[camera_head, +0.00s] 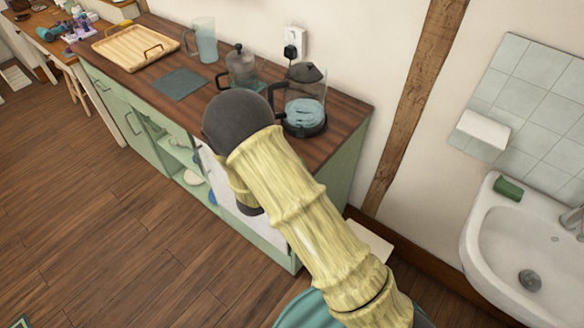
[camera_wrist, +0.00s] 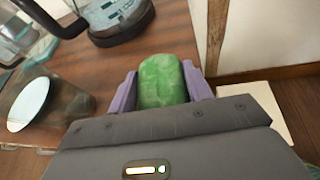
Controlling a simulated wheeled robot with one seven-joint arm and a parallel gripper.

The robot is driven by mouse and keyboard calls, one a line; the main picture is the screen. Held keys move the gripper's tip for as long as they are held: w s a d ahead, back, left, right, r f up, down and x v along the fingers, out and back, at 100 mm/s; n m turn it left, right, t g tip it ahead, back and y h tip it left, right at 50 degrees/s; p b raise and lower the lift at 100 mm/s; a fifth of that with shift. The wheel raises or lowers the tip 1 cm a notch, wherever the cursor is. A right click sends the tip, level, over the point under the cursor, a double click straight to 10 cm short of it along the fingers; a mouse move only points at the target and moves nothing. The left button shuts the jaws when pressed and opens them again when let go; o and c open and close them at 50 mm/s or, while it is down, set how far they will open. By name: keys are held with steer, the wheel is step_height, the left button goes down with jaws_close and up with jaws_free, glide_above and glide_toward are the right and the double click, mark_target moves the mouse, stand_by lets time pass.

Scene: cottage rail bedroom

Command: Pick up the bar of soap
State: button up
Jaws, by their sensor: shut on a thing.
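A rounded green bar of soap (camera_wrist: 163,82) sits between the purple fingers of my gripper (camera_wrist: 159,74) in the wrist view. The fingers touch it on both sides, so my gripper is shut on it. It is held over the right end of the wooden counter top (camera_wrist: 75,75). In the head view my arm hides the gripper and the held bar. A separate dark green block (camera_head: 508,188) lies on the rim of the white sink (camera_head: 480,240) at the right.
A pale cup (camera_wrist: 45,102) is left of my gripper in the wrist view. The floor (camera_head: 100,220) in front is clear.

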step_height(320, 180, up, 10)
steer(key=shift+f+b, duration=0.1)
steer(key=shift+b, duration=0.25)
stand_by(0.7)
